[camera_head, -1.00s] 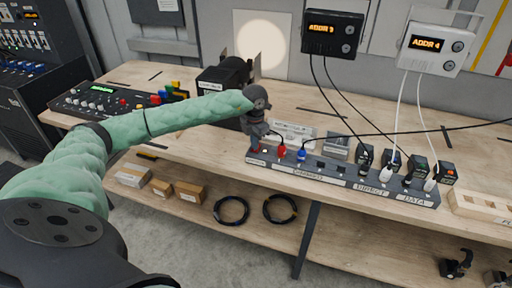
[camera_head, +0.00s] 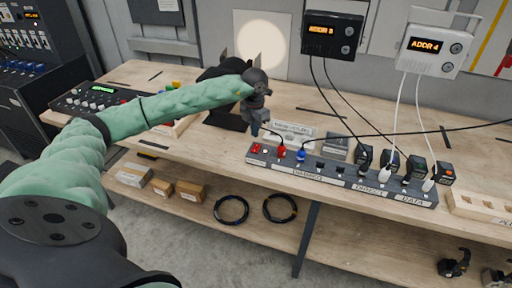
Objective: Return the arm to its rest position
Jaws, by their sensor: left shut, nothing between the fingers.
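My left arm comes in from the left in a green sleeve and reaches over the wooden workbench (camera_head: 460,135). My left gripper (camera_head: 255,129) is shut and empty, pointing down just above and behind the left end of the grey socket strip (camera_head: 330,172). The strip lies along the bench's front edge. A red plug (camera_head: 281,152) and a blue plug (camera_head: 301,154) stand in its left part. Several black and white plugs stand in or behind its right part. My right gripper is not in view.
A black display box (camera_head: 332,36) and a white display box (camera_head: 437,44) hang on the wall, with cables running down. A mixer panel (camera_head: 88,100) and a dark lamp stand at the left and back. The lower shelf holds small boxes (camera_head: 190,191) and cable coils (camera_head: 231,209).

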